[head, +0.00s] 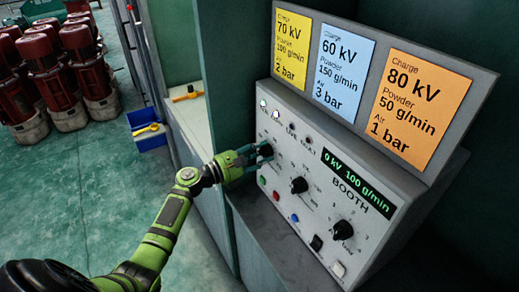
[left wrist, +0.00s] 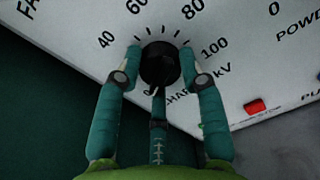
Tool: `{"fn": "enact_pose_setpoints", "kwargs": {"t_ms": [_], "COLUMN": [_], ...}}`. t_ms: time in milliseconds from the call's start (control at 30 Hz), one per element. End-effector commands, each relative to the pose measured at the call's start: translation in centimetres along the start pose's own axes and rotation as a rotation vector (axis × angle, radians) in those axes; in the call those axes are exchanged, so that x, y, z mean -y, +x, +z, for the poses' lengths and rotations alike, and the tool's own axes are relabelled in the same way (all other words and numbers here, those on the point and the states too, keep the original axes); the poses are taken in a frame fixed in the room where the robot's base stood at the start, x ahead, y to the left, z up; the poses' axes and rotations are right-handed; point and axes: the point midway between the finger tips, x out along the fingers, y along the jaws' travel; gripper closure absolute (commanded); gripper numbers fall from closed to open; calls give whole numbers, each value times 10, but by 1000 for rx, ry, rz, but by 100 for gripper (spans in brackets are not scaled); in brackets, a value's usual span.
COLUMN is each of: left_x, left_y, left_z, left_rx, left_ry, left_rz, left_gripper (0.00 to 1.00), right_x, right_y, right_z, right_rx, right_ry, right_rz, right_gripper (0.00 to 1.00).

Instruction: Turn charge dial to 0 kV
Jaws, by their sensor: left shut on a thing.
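The charge dial (left wrist: 160,65) is a round black knob on the pale control panel, with a kV scale around it in the left wrist view. The marks 40, 60, 80 and 100 show; the lower left of the scale is partly hidden by a finger. My left gripper (head: 258,152) has its teal fingers closed around the dial, and the same gripper shows in the left wrist view (left wrist: 160,75) with a finger on each side. The booth's display (head: 355,180) reads 0 kV 100 g/min. My right gripper is not seen.
The powder dial (head: 299,185) and air dial (head: 342,230) sit to the right on the panel. Coloured buttons, including a red one (head: 276,196), lie below. Yellow, blue and orange cards (head: 415,105) stand above.

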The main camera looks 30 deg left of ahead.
Motion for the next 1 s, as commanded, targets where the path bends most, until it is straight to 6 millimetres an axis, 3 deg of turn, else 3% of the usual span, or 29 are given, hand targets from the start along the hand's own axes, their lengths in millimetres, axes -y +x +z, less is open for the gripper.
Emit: {"fn": "enact_pose_setpoints", "kwargs": {"t_ms": [700,733,800,1000], "left_x": [-1,-1,-1,-1], "left_y": [1,1,1,0], "left_z": [3,4,3,2], "left_rx": [8,8,8,5], "left_ry": [-77,-77,-77,-76], "left_rz": [-1,0,0,1], "left_gripper": [93,57,36,36], "right_x": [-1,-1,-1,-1], "right_y": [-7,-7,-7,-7], "right_z": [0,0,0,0], "right_rx": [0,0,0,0], "right_ry": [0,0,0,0], "right_rz": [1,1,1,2], "right_gripper": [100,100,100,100]}}
